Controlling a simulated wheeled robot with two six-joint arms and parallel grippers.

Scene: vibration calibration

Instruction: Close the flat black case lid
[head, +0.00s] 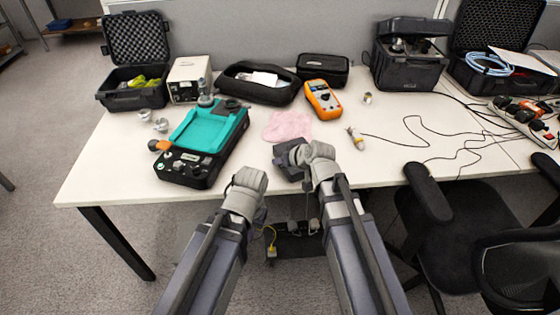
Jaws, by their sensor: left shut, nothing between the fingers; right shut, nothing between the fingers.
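A black case (133,99) at the table's back left has its foam-lined lid (137,38) standing upright and open. A second black case (470,80) at the far right also has a raised foam-lined lid (495,28). I cannot tell which of these is the flat case.
A teal-topped device (211,125), beige box (186,88), soft black pouch (234,85), orange multimeter (322,100) and pink cloth (288,126) lie between. A black box (411,73), loose cables (425,135) and power strip (523,119) are at right. A chair (435,200) stands front right.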

